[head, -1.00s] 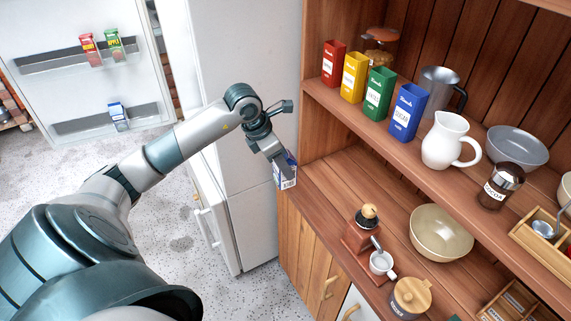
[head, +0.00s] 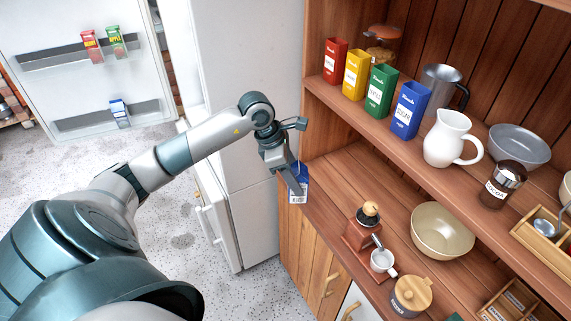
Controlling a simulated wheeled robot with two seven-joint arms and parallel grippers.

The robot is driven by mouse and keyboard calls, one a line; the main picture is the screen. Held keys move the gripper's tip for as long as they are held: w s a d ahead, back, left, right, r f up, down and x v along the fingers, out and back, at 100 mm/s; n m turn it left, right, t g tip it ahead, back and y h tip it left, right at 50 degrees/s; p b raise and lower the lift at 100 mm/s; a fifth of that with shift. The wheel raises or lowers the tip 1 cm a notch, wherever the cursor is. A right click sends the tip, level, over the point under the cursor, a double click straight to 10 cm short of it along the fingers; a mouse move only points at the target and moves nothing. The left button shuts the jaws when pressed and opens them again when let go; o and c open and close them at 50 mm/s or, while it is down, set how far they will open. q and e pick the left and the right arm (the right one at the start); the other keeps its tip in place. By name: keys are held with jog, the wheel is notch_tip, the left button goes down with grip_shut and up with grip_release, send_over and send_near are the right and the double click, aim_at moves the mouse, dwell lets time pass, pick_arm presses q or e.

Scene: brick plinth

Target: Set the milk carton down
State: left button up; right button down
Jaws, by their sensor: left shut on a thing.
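The milk carton (head: 299,190), blue and white, is in my left gripper (head: 297,178) at the left end of the wooden counter (head: 345,180). The gripper is shut on its upper part, and a finger hides some of it. The carton looks about upright and overlaps the counter's left front edge in the picture. I cannot tell whether its base touches the wood. My right gripper is not in view.
The upper shelf (head: 400,137) holds colored tins and a white pitcher (head: 451,139). The counter's left end looks clear.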

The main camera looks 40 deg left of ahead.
pick_arm(q)
jog(key=s+d+f+m+g+y, duration=0.1)
jog(key=s+d+m, duration=0.5)
jog(key=m, duration=0.7)
jog(key=s+d+f+m+g+y, duration=0.2)
jog(key=s+d+f+m+g, duration=0.2)
jog(key=d+m, duration=0.5)
jog(key=shift+s+d+m+g+y, duration=0.35)
jog(key=shift+s+m+g, duration=0.85)
jog(key=shift+s+m, duration=0.6)
jog(key=shift+w, duration=0.2)
jog(key=shift+s+f, duration=0.1)
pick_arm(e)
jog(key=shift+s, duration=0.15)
